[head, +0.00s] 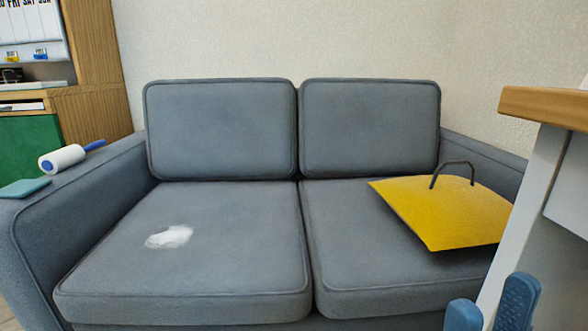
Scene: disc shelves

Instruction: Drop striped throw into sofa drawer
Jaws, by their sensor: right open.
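A grey two-seat sofa (222,130) fills the middle of the head view. No striped throw shows in this view. No open drawer shows either; the sofa's lower front is cut off by the bottom edge. My right gripper (491,306) is at the bottom right, in front of the sofa's right end. Its two blue fingers are apart, and I see nothing between them. My left gripper is not in view.
A yellow flat piece (445,213) with a dark handle lies on the right seat. A white fuzzy patch (169,237) is on the left seat. A lint roller (66,158) and a teal item (24,188) lie on the left armrest. A wood-topped table (545,108) stands close at right.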

